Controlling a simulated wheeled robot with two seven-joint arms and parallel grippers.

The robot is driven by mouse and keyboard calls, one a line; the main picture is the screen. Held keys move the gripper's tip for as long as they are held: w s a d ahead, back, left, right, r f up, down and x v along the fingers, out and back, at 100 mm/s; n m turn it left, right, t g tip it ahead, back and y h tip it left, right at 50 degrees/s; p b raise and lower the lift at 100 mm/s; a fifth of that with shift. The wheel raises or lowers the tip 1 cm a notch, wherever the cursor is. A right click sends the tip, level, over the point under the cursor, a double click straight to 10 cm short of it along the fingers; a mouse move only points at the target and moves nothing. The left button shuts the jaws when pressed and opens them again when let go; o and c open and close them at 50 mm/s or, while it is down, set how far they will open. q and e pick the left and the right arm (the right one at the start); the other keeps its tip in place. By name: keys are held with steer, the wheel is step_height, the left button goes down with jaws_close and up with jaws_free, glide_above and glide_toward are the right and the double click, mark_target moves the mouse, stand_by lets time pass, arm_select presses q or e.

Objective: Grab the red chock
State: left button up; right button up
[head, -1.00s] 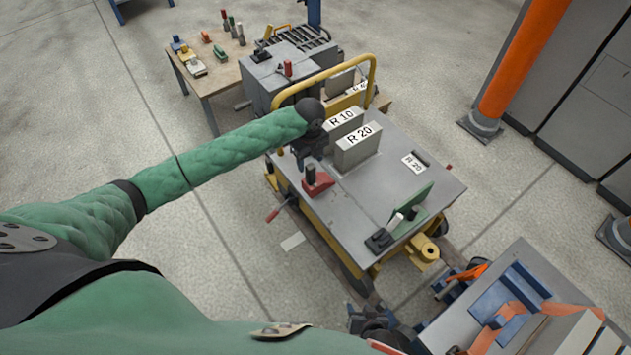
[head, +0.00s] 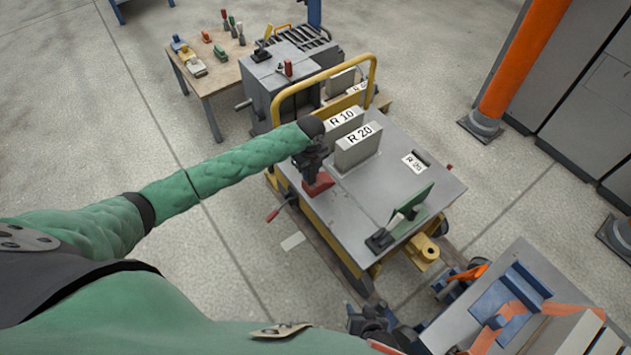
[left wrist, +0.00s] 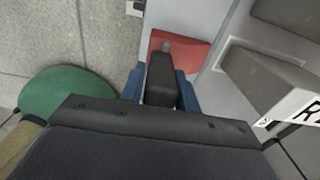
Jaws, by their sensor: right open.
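The red chock (head: 318,184) sits on the grey top of the yellow-framed cart, near its left edge. My left gripper (head: 312,168) is right over it and hides its dark upright handle in the head view. In the left wrist view the chock's red body (left wrist: 190,52) shows just beyond the fingers. A dark block, apparently the handle (left wrist: 161,78), stands between the two blue fingers of my left gripper (left wrist: 160,88). Whether they press on it cannot be told. My right gripper (head: 370,322) is open and low at the bottom, away from the chock.
Grey blocks marked R 10 (head: 344,117) and R 20 (head: 358,150) stand beside the chock. A green piece (head: 412,212) and a dark clamp (head: 380,240) are at the cart's near right. A yellow rail (head: 372,75) rises behind. A wooden table (head: 212,82) stands farther back.

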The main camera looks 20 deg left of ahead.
arm_select(q)
jaws_close()
steer(key=shift+r, duration=0.1)
